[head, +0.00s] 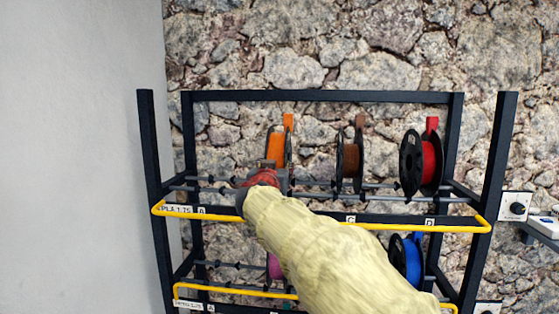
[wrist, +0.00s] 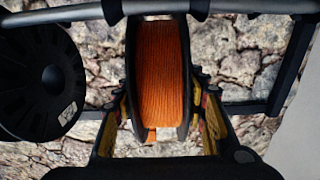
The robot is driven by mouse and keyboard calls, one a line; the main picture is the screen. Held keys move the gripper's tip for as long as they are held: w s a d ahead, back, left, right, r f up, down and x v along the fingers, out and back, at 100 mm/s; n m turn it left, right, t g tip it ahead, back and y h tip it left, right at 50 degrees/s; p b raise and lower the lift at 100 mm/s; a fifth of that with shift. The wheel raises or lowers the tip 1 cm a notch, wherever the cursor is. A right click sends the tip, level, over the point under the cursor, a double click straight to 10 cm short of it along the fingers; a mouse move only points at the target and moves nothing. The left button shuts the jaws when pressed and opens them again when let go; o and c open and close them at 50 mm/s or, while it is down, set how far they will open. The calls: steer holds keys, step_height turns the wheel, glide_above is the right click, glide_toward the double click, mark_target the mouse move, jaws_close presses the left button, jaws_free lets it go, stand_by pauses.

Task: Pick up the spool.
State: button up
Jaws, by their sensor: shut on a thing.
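The spool with orange filament and dark flanges (head: 277,146) is on the upper tier of the rack, left of the other spools there. It fills the middle of the wrist view (wrist: 160,60), upright. My gripper (wrist: 160,92) is shut on it, one finger against each flange. In the head view my gripper (head: 268,172) is in front of the spool's lower part, and my sleeved arm hides some of the rack. I cannot tell whether the spool touches the rails.
A brown spool (head: 349,160) and a red spool (head: 421,162) stand to the right on the same tier. A neighbouring black flange (wrist: 40,82) is close by in the wrist view. A blue spool (head: 406,258) is below. Yellow bar (head: 400,228) and rack posts (head: 497,160) bound the space.

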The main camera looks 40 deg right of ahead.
jaws_close()
steer(key=shift+r, duration=0.3)
